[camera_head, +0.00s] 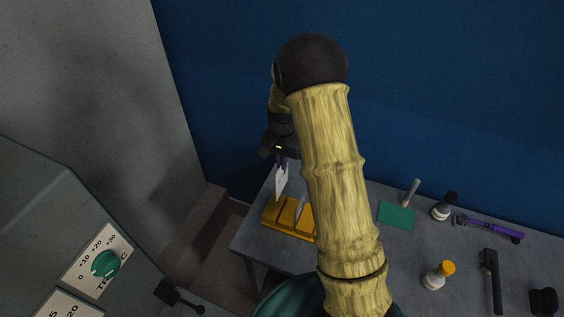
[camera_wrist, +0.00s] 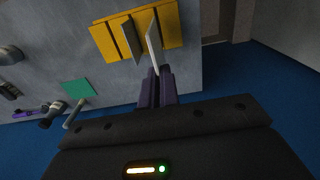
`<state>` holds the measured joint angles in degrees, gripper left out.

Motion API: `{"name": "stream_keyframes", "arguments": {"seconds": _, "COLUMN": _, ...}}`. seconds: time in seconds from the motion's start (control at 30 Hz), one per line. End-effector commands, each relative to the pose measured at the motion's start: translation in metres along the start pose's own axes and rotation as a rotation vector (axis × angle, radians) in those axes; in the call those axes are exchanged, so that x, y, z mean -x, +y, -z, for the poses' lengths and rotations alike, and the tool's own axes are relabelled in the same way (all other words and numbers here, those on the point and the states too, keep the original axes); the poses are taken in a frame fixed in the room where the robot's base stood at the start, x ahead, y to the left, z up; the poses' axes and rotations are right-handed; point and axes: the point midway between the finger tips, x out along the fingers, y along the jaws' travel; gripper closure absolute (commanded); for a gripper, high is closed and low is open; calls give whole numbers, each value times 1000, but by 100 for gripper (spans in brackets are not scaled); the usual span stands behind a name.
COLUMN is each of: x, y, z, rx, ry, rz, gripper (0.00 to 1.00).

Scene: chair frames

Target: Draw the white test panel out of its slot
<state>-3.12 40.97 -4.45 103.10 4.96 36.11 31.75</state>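My gripper (camera_head: 281,161) has purple fingers, which also show in the wrist view (camera_wrist: 156,73). It is shut on the upper end of the white test panel (camera_head: 281,183). The panel (camera_wrist: 154,43) points down from the fingers toward the yellow slotted block (camera_head: 272,214), slightly tilted in the head view. The block (camera_wrist: 101,40) has dark slots. The panel's lower edge is close to the block's left part; I cannot tell whether it is clear of its slot. A second, greyer panel (camera_head: 300,208) stands in the block beside it, partly behind my arm in the head view.
The grey table (camera_head: 255,243) also carries a green plate (camera_head: 396,216) with a grey rod, a black-topped jar (camera_head: 443,207), a yellow-capped bottle (camera_head: 437,275), a purple tool (camera_head: 489,229) and black tools. A dial cabinet (camera_head: 60,250) stands left. A blue wall is behind.

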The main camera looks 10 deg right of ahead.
Motion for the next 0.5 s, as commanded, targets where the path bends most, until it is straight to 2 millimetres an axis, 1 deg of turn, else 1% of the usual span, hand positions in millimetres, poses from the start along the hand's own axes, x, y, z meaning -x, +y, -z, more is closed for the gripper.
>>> {"name": "stream_keyframes", "arguments": {"seconds": 0.17, "x": 0, "y": 4, "z": 0, "rx": -1, "ry": 0, "rz": 0, "gripper": 100}}
{"name": "stream_keyframes", "arguments": {"seconds": 0.5, "x": 0, "y": 21, "z": 0, "rx": -1, "ry": -1, "rz": 0, "gripper": 100}}
